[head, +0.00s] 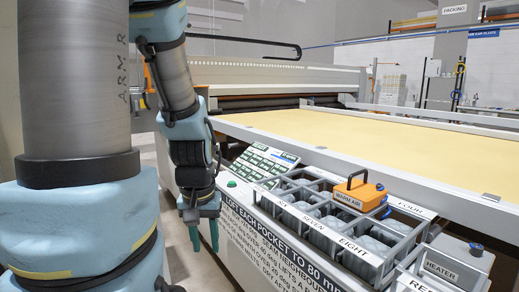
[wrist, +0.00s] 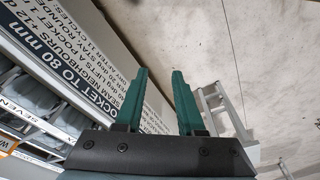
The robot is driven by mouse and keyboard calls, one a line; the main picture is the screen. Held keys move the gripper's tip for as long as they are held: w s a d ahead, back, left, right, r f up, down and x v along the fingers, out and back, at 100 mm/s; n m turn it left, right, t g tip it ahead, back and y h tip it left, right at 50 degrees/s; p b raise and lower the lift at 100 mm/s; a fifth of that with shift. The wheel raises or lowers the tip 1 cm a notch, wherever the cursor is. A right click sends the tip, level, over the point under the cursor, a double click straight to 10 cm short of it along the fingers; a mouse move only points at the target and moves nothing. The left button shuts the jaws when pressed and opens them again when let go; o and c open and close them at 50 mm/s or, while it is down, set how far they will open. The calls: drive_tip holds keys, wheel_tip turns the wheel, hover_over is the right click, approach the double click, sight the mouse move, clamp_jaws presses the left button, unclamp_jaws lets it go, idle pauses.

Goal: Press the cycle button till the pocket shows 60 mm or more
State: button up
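A small green round button (head: 232,184) sits on the front ledge of the machine, left of a white and green panel (head: 263,161); I cannot read whether it is the cycle button. A grey rack (head: 283,208) of pockets, with labels such as SIX, SEVEN and EIGHT, holds grey rounded contents; no pocket height can be read. My gripper (head: 205,240) points down in front of the machine's lettered face, left of and below the button. Its two teal fingers stand apart with nothing between them, as the wrist view also shows (wrist: 159,78).
A grey HEATER box (head: 456,262) stands at the right. The lettered front (wrist: 88,60) fills the wrist view's left side; bare floor (wrist: 200,30) and a grey frame (wrist: 228,108) lie right.

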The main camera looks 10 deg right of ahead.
clamp_jaws()
idle(1.4)
